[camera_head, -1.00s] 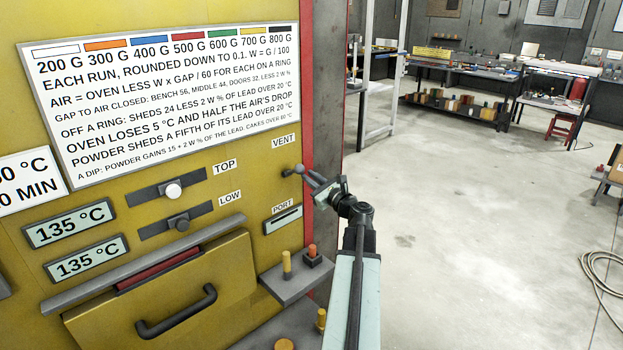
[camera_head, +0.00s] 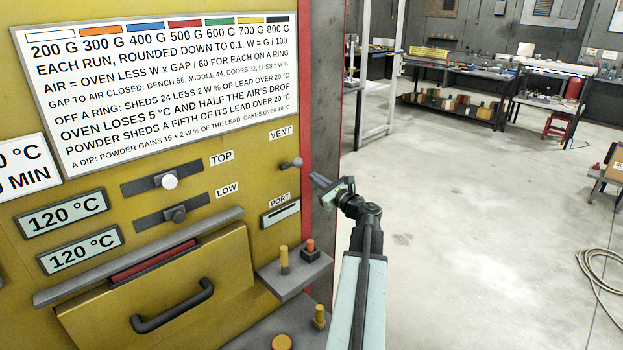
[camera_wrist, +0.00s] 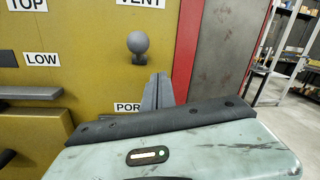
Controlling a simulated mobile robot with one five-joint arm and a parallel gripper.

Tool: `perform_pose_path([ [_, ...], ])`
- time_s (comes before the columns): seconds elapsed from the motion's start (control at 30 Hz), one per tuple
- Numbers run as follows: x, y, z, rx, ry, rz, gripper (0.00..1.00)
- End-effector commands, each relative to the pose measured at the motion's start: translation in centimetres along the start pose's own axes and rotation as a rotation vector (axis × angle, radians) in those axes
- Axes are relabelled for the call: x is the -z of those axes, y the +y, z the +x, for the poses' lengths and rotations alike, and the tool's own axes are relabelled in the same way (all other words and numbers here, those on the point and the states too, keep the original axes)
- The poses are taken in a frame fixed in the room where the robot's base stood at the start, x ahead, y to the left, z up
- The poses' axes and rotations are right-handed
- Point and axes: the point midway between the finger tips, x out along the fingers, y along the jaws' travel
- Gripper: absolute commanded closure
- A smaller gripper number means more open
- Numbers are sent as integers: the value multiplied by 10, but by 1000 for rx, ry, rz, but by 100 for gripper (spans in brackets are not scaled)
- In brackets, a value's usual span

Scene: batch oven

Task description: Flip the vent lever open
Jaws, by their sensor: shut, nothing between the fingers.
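The vent lever (camera_head: 291,163) is a small grey ball-ended lever on the yellow oven front, under the VENT label (camera_head: 281,132). In the wrist view its round grey knob (camera_wrist: 138,43) stands just above and left of my fingertips. My gripper (camera_head: 316,180) is shut and empty, to the right of the lever and slightly lower, with a small gap visible between them. In the wrist view the shut fingers of my gripper (camera_wrist: 158,80) point at the panel, below the knob and above the PORT label (camera_wrist: 131,106).
The port slot (camera_head: 280,213) lies below the lever. A shelf (camera_head: 296,273) with a yellow peg and an orange peg juts out lower down. The TOP slider (camera_head: 170,181), LOW slider (camera_head: 179,215) and drawer handle (camera_head: 173,307) are to the left. Open floor lies right.

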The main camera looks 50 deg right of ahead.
Motion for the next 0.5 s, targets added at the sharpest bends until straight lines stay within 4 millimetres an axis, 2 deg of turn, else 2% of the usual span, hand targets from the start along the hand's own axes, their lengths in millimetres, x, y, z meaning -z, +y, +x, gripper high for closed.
perform_pose_path([
  [0.03, -16, -3, -10, 1, 1, -1, 100],
  [0.2, -36, -9, -39, 3, 3, -2, 100],
  [0.33, -47, -12, -55, 3, 3, -3, 100],
  [0.5, -51, -14, -65, 2, 3, -3, 100],
])
